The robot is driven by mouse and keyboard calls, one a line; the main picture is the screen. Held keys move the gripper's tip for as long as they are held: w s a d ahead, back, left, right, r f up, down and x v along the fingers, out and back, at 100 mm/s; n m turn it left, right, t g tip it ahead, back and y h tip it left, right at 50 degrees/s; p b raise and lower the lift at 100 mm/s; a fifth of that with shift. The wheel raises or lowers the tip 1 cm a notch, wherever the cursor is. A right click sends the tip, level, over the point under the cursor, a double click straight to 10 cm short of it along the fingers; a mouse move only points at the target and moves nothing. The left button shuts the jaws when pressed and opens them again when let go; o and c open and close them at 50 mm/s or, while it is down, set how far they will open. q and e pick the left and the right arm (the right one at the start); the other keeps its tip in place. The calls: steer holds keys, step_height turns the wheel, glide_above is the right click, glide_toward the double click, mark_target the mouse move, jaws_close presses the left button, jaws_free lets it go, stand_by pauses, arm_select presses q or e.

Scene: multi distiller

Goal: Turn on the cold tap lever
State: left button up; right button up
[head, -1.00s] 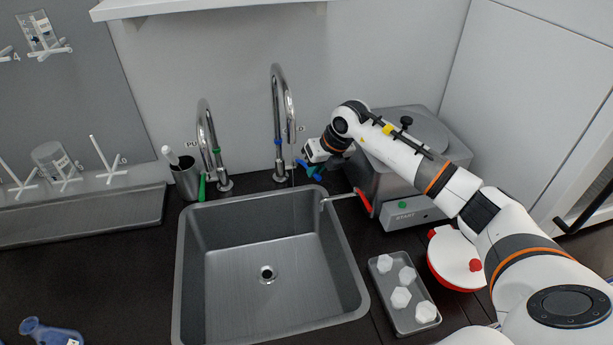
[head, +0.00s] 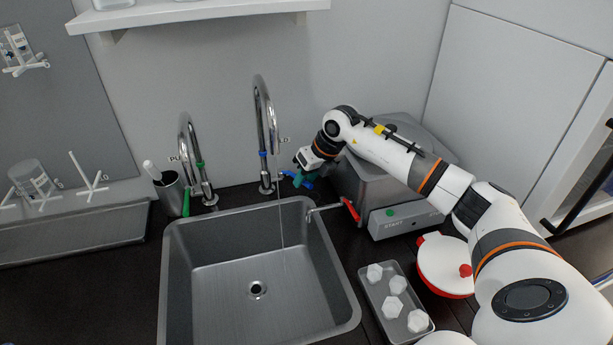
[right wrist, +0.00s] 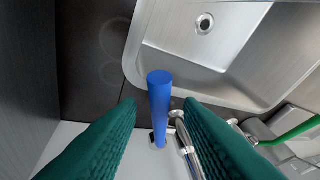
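The cold tap is the right-hand chrome gooseneck (head: 262,110) with a blue ring, behind the sink. Its blue lever (head: 308,186) points right from the base. In the right wrist view the lever (right wrist: 160,105) is a blue rod between the two green fingers, with a gap on each side. My right gripper (head: 298,178) is open at the lever. A thin vertical line, seemingly a water stream (head: 281,215), runs from the spout into the sink (head: 205,225). My left gripper is not in view.
A green-marked tap (head: 188,150) with a green lever stands to the left. A grey machine (head: 355,185) with a red-handled outlet sits right of the tap, under my forearm. A tray (head: 378,317) of white pieces and a red-white round container (head: 445,262) lie in front.

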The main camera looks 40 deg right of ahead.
steer(key=b+v, duration=0.2)
steer(key=v, duration=1)
